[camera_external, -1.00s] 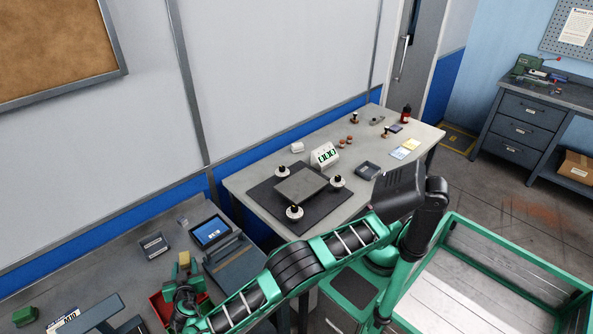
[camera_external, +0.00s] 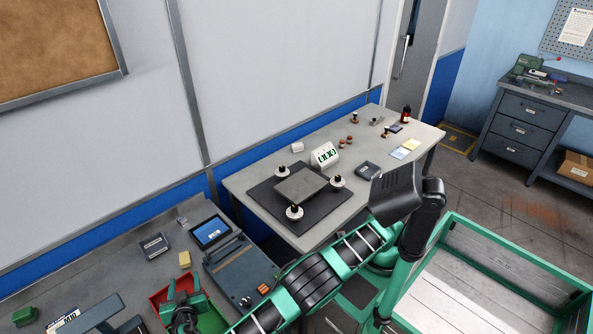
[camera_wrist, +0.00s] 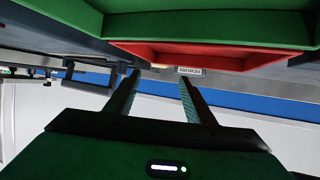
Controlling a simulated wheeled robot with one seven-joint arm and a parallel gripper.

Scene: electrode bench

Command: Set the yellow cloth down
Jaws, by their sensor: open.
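The yellow cloth (camera_external: 185,259) shows in the external view as a small folded yellow piece on the left bench, left of the grey device with the blue screen. My gripper (camera_external: 182,288) is just in front of it, over the red and green trays, and apart from it in the picture. In the wrist view my gripper (camera_wrist: 157,80) has its two fingers spread, with nothing between them.
A red tray (camera_external: 158,302) and a green tray (camera_external: 212,320) lie under my gripper. The device with the blue screen (camera_external: 211,232) stands to the right. A small dark box (camera_external: 153,246) lies left of the cloth. Bare bench surrounds the cloth.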

